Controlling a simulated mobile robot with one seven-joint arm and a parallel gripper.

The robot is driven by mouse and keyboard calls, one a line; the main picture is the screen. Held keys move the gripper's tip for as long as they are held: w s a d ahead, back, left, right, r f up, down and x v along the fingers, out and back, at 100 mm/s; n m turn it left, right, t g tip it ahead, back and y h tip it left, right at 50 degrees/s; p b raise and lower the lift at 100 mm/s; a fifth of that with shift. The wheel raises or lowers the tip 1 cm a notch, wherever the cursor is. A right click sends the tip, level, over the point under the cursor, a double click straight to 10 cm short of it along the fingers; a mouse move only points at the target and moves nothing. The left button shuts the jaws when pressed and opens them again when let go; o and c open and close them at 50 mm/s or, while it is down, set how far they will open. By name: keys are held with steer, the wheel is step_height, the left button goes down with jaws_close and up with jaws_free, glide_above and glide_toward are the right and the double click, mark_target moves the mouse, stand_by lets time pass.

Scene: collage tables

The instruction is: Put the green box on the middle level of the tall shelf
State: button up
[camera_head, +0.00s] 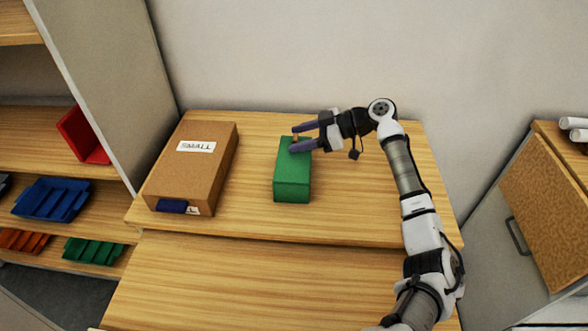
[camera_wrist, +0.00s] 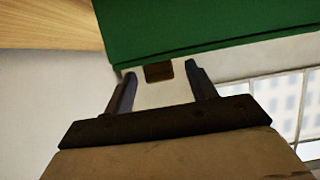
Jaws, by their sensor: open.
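The green box (camera_head: 292,178) stands on the wooden table, right of a cardboard box. A small brown knob (camera_head: 296,138) shows at its far end. My gripper (camera_head: 293,139) is open, with its two purple-grey fingers at that far end, one on each side of the knob. In the wrist view the green box (camera_wrist: 200,25) fills the top, and the brown knob (camera_wrist: 158,72) lies between the open fingertips. I cannot tell whether the fingers touch it. The tall shelf (camera_head: 95,75) stands at the left; its several boards show only partly.
The cardboard box (camera_head: 195,165) lies left of the green box. The shelf holds a red holder (camera_head: 82,138), a blue tray (camera_head: 52,199) and a green tray (camera_head: 93,250). A cabinet (camera_head: 530,215) stands at the right. The table (camera_head: 355,205) is bare right of the green box.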

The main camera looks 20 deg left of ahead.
jaws_close()
steer(key=shift+r, duration=0.1)
